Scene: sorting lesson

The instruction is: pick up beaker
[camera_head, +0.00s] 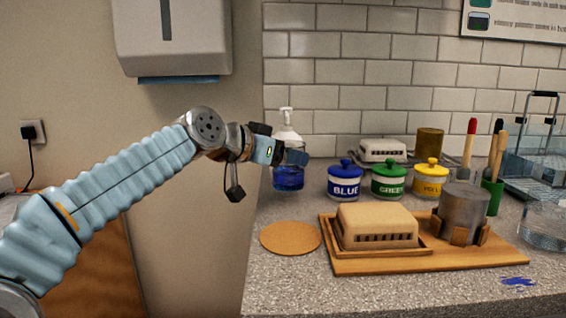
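My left arm comes in from the left, and its gripper (279,151) is in front of the pump bottle of blue liquid (288,178), partly covering it. The fingers are seen from the side, so I cannot tell how far apart they are, and no held thing shows. A clear round glass vessel (547,228), perhaps the beaker, stands on the counter at the right edge and is cut off by the frame. A grey metal cylinder (464,208) stands upright in a wooden holder on the wooden board (370,264). My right gripper is not in view.
A beige slotted block (376,226) sits on the board. A round cork mat (290,238) lies left of it. Lidded jars in blue (344,182), green (389,182) and yellow (430,180) stand behind. The front counter is mostly clear.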

